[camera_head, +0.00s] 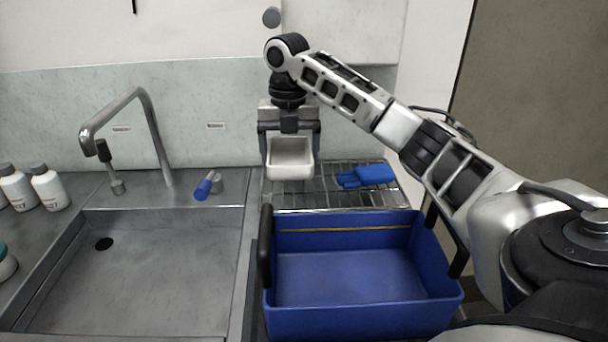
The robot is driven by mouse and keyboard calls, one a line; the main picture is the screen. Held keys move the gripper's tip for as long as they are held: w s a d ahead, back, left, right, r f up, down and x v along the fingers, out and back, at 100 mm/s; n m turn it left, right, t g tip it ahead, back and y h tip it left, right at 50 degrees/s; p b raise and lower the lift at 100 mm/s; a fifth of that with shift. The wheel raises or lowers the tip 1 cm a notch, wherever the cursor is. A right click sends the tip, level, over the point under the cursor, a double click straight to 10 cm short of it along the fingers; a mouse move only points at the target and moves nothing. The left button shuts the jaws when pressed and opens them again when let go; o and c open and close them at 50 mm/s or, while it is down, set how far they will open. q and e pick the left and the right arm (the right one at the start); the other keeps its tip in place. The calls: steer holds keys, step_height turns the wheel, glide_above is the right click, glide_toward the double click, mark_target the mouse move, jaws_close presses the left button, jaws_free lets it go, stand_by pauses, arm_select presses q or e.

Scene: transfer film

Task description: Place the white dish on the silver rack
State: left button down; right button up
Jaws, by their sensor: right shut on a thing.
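The white dish (290,158) is a small deep rectangular dish, upright, near the back of the counter. My right gripper (288,128) points down and is shut on the dish; the exact contact with its walls is hard to see. The dish is over the left back part of the silver rack (335,199), a wire grid. I cannot tell whether the dish touches the wires or hangs just above them. My left gripper is not in view.
A blue item (370,175) lies on the rack's right half. A blue bin (350,320) with black handles stands in front of the rack. A sink (140,270) with a tall tap (150,120) is at left. White bottles (48,188) stand at far left.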

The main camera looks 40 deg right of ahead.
mark_target(302, 153)
steer(key=d+f, duration=0.2)
steer(key=w+d+f, duration=0.1)
steer(key=d+f, duration=0.1)
steer(key=f, duration=0.1)
steer(key=shift+d+f, duration=0.1)
steer(key=shift+f, duration=0.05)
steer(key=shift+w+d+f+p, duration=0.1)
steer(key=shift+f+p, duration=0.55)
steer(key=shift+f, duration=1.05)
steer(key=o, duration=1)
steer(key=shift+f, duration=0.15)
step_height(302, 153, up, 8)
steer(key=shift+f+b, duration=0.1)
steer(key=shift+b, duration=0.3)
